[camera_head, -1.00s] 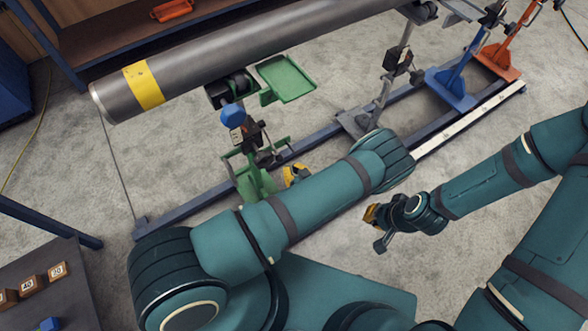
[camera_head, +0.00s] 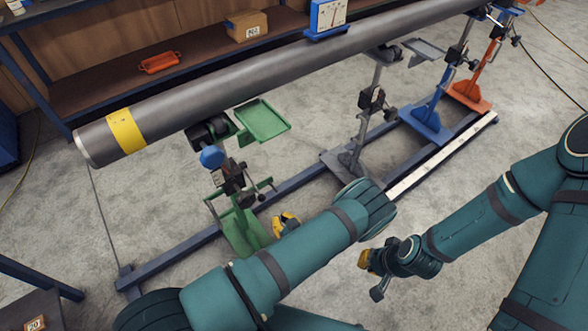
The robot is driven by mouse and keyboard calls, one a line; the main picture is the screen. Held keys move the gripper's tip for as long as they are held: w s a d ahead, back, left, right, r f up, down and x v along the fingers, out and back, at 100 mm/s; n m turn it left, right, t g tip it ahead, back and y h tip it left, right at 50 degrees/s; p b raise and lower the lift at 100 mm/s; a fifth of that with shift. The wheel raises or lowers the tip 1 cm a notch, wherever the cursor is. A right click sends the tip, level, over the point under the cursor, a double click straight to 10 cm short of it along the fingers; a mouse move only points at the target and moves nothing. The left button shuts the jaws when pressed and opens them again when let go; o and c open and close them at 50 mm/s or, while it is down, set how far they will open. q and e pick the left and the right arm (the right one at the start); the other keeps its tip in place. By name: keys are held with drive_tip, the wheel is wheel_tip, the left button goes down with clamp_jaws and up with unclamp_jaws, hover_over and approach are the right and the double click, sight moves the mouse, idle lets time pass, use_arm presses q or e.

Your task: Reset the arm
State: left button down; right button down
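My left arm comes in from the bottom left and bends at its elbow (camera_head: 365,208). My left gripper (camera_head: 285,223) shows only as a small yellow and black part behind that arm, near the green stand's foot; the rest is hidden. My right arm comes in from the right. My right gripper (camera_head: 371,272), with yellow and dark parts, hangs over the bare floor. Its fingers are too small and turned to tell whether they are open. I see nothing held in it. Both grippers appear apart from the pipe (camera_head: 270,72).
The grey pipe with a yellow band (camera_head: 126,130) rests on a green stand (camera_head: 243,228), a grey stand (camera_head: 355,150), a blue stand (camera_head: 428,122) and an orange stand (camera_head: 470,95), along a rail (camera_head: 190,247). Floor at lower centre is clear.

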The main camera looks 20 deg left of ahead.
use_arm(q)
drive_tip(key=s+d+r+m+g+h, duration=0.3)
drive_tip(key=s+d+r+h, duration=0.1)
drive_tip(key=s+r+h, duration=0.2)
drive_tip(key=s+d+r+m+g+h, duration=0.3)
drive_tip(key=s+r+h, duration=0.3)
drive_tip(key=r+h, duration=0.2)
drive_tip(key=shift+s+d+m+g, duration=0.3)
drive_tip(key=shift+d+g, duration=0.1)
drive_tip(key=shift+g, duration=0.3)
